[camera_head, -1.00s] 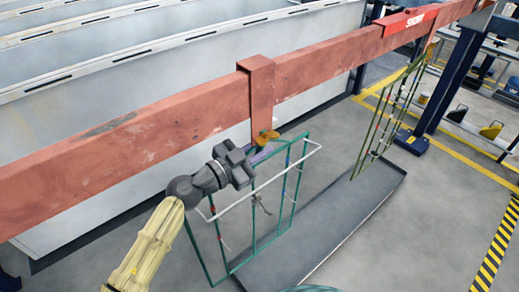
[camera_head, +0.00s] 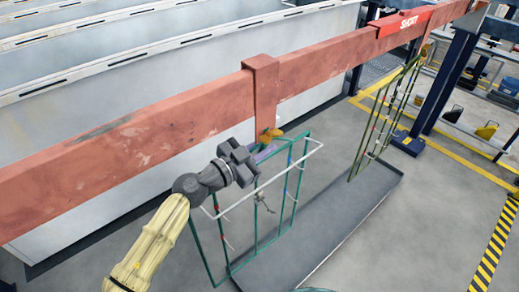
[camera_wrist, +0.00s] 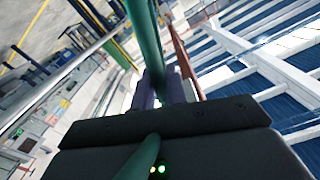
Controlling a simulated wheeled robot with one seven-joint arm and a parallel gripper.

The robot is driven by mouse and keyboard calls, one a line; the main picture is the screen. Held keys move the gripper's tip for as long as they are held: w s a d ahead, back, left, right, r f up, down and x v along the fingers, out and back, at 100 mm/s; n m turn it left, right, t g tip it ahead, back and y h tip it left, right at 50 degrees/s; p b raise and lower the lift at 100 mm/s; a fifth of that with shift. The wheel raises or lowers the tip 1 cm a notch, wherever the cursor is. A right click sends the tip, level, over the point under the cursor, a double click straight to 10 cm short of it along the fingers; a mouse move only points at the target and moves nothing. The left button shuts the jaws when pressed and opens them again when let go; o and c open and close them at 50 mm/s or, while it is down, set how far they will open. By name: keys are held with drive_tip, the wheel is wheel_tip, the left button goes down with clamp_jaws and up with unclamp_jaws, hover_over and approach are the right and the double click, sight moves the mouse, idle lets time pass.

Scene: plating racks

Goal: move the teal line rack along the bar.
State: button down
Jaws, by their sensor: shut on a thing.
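The teal line rack (camera_head: 223,240) is a thin teal frame with a white crossbar, hanging from an orange hook under a bracket (camera_head: 262,80) on the red bar (camera_head: 130,140). My gripper (camera_head: 262,153) is at the frame's upper part, just below the hook, and is shut on the rack. In the wrist view a teal tube (camera_wrist: 146,35) runs between the purple fingers (camera_wrist: 160,88). My wrist hides part of the frame's top left in the head view.
An olive-green rack (camera_head: 384,120) hangs farther right along the bar. A grey tray (camera_head: 330,230) lies on the floor below both racks. Pale tanks (camera_head: 150,80) stand behind the bar. A blue post (camera_head: 447,85) stands at the right.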

drive_tip(key=x, duration=0.9)
drive_tip(key=shift+w+d+r+b, duration=0.25)
drive_tip(key=shift+d+b, duration=0.05)
drive_tip(key=shift+b, duration=0.15)
idle(1.2)
idle(0.4)
drive_tip(key=b+x, duration=0.1)
drive_tip(key=x, duration=1.1)
idle(1.8)
drive_tip(key=shift+w, duration=0.1)
idle(0.4)
